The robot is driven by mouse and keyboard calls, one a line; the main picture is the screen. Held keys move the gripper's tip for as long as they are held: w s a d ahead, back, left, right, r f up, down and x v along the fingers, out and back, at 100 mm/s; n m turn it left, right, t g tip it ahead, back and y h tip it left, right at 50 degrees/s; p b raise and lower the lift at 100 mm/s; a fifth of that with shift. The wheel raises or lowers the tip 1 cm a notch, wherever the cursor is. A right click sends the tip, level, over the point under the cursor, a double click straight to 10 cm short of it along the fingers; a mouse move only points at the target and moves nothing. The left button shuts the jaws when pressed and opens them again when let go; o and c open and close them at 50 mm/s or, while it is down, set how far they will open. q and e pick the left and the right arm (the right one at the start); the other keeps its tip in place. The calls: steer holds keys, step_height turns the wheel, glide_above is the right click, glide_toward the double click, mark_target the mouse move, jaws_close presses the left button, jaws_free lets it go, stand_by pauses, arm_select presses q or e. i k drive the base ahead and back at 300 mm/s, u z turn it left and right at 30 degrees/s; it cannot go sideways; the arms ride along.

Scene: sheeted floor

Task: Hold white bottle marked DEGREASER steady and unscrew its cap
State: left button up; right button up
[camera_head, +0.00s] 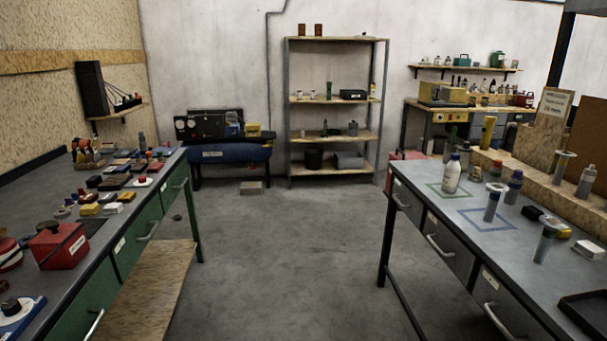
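A white bottle (451,174) stands upright on the right-hand workbench, inside a green outlined square (432,187) near the bench's far left corner. Neither of my grippers shows in the head view.
The right workbench (420,206) also holds several grey tubes, a blue outlined square (467,212), a white box (588,250) and a black tray (590,312). The left bench (22,213) is cluttered. Clear floor (280,250) lies between the benches.

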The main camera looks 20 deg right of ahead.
mark_target(451, 173)
steer(key=z, duration=0.05)
steer(key=i, duration=2)
steer(key=z, duration=1.3)
steer(key=i, duration=1.2)
steer(key=z, duration=1.45)
steer(key=i, duration=0.2)
steer(key=u, duration=0.05)
